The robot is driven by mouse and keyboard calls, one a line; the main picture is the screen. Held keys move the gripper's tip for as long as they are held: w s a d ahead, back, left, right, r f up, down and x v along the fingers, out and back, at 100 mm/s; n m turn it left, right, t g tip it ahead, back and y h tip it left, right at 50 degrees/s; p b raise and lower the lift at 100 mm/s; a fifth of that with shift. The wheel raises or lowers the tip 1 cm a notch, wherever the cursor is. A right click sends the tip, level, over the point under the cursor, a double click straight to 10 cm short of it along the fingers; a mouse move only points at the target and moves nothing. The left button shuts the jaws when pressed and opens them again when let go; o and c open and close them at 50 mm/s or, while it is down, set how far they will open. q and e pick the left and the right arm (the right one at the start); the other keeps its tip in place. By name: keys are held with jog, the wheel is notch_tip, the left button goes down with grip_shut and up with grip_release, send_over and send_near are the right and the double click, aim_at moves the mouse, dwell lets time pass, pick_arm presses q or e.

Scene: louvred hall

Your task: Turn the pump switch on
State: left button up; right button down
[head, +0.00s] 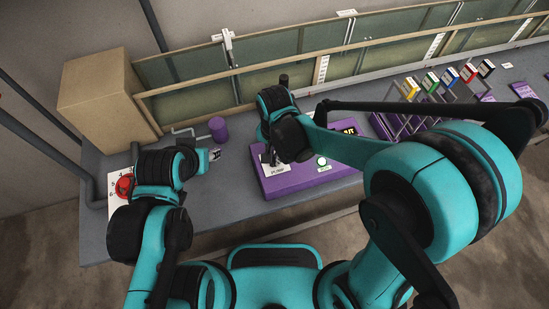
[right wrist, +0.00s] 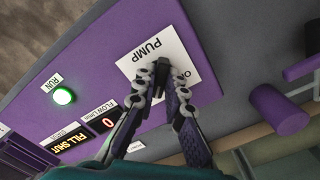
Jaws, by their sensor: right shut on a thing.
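The pump switch (right wrist: 162,66) is a small dark lever on a white plate marked PUMP (right wrist: 141,56), with ON printed at one side. The plate is on a purple control box (head: 300,180) on the grey bench. My right gripper (right wrist: 163,82) is shut on the switch lever, its two fingers meeting around it and hiding part of it. In the head view the right wrist covers the switch, and only the plate's lower edge (head: 277,171) shows. My left gripper (head: 215,154) hovers left of the box, apart from it; its jaw opening is too small to read.
A RUN lamp (right wrist: 64,96) looks bright green; a display (right wrist: 103,123) reads 0. A red valve wheel (head: 124,186) is at the bench's left, with a purple cylinder (head: 218,129) behind my left gripper. A cardboard-coloured box (head: 100,95) and coloured cards (head: 430,82) stand at the back.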

jog(key=c, duration=1.5)
grip_release()
notch_tip(320, 180, up, 7)
jog(key=p, duration=0.5)
jog(key=shift+r+p, duration=0.1)
jog(key=shift+p, duration=0.25)
notch_tip(320, 180, up, 12)
